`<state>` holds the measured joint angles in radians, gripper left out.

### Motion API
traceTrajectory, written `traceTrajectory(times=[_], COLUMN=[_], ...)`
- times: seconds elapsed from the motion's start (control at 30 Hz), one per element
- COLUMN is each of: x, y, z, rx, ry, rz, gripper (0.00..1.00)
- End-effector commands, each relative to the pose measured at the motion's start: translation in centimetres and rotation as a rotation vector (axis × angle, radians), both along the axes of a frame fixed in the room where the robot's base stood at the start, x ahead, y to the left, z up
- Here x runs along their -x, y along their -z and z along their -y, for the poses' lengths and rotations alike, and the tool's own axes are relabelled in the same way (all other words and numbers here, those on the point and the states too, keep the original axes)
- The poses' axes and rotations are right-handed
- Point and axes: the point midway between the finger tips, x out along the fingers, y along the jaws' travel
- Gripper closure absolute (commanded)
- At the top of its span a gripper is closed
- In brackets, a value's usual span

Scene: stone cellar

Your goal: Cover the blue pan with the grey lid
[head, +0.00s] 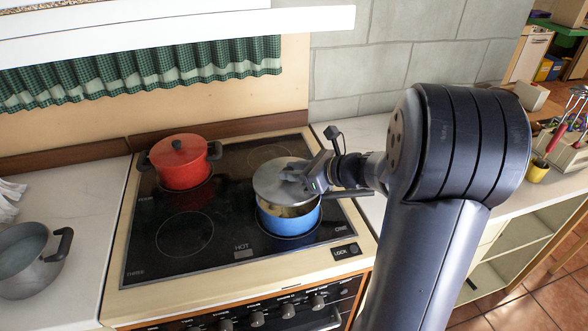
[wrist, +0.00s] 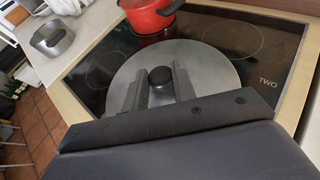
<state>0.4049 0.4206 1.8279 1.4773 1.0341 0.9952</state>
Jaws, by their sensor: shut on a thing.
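The blue pan (head: 288,222) stands on the right side of the black glass hob, with its dark handle pointing right. The grey lid (head: 274,184) is over the pan's mouth, and part of the pan's inner wall shows below its front edge. In the wrist view the lid (wrist: 208,72) fills the middle, with its black knob (wrist: 160,77) between the two fingers. My gripper (head: 302,176) is shut on the lid's knob, and it also shows in the wrist view (wrist: 158,84). The blue pan is hidden under the lid in the wrist view.
A red pot (head: 182,166) with a red lid stands at the hob's back left. A grey pot (head: 28,258) sits on the left counter (head: 85,215). The front left of the hob (head: 160,255) is clear. A wall rises behind.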

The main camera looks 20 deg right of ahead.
Motion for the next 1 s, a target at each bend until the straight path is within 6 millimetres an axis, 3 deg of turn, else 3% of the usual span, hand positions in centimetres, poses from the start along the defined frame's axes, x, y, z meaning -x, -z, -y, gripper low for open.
traceTrajectory(times=[0.43,0.87,0.9,1.0], x=[0.0,0.0,0.0,0.0], y=[3.8,4.3,4.3,4.3], z=[0.0,0.0,0.0,0.0], rx=[-0.002,-0.001,-0.001,-0.001], ry=[0.002,0.001,0.001,0.001], rz=[0.000,0.000,0.000,0.000], gripper=[1.00,1.00,0.74,0.65])
